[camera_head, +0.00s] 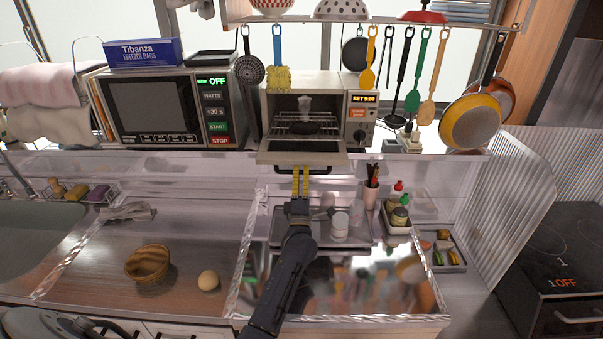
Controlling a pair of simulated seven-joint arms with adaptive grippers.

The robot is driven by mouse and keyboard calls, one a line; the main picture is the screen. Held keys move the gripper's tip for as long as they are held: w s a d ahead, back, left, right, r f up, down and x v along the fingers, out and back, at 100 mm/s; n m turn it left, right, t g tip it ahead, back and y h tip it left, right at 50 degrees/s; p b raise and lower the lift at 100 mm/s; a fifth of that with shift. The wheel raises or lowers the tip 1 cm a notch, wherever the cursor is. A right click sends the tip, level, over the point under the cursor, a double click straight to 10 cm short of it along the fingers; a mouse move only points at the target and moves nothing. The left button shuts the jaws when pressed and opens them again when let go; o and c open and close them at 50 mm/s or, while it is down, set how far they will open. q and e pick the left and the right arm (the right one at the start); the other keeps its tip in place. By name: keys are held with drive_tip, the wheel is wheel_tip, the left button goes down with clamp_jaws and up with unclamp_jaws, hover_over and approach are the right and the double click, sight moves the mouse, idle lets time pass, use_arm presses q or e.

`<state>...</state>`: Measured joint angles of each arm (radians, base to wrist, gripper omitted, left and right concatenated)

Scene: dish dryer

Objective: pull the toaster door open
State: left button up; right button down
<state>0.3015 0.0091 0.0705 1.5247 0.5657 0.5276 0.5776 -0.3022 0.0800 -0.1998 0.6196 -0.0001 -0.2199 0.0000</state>
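The toaster (361,102) is a small beige oven on the back shelf, with a lit display and a knob on its right. Its door (303,151) is tipped down at the front, so the rack and a dark item inside show above it. A dark bar handle (321,169) runs along the door's outer edge. My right gripper is not in view.
A microwave (150,107) stands left of the toaster. Utensils hang from the rack above and to the right. Below are a tray (350,237) with small containers, a utensil cup (370,195), a wooden bowl (147,263) and an egg (208,280). The counter around the bowl is mostly clear.

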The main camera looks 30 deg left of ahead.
use_arm(q)
drive_tip(key=shift+o, duration=0.5)
clamp_jaws()
drive_tip(key=shift+s+d+r, duration=0.1)
drive_tip(key=shift+s+r, duration=0.1)
drive_tip(key=shift+r, duration=0.6)
drive_tip(key=shift+s+d+r, duration=0.1)
drive_tip(key=shift+s+r, duration=0.05)
drive_tip(key=shift+r, duration=0.6)
drive_tip(key=shift+c, duration=0.5)
unclamp_jaws()
drive_tip(key=v, duration=1.2)
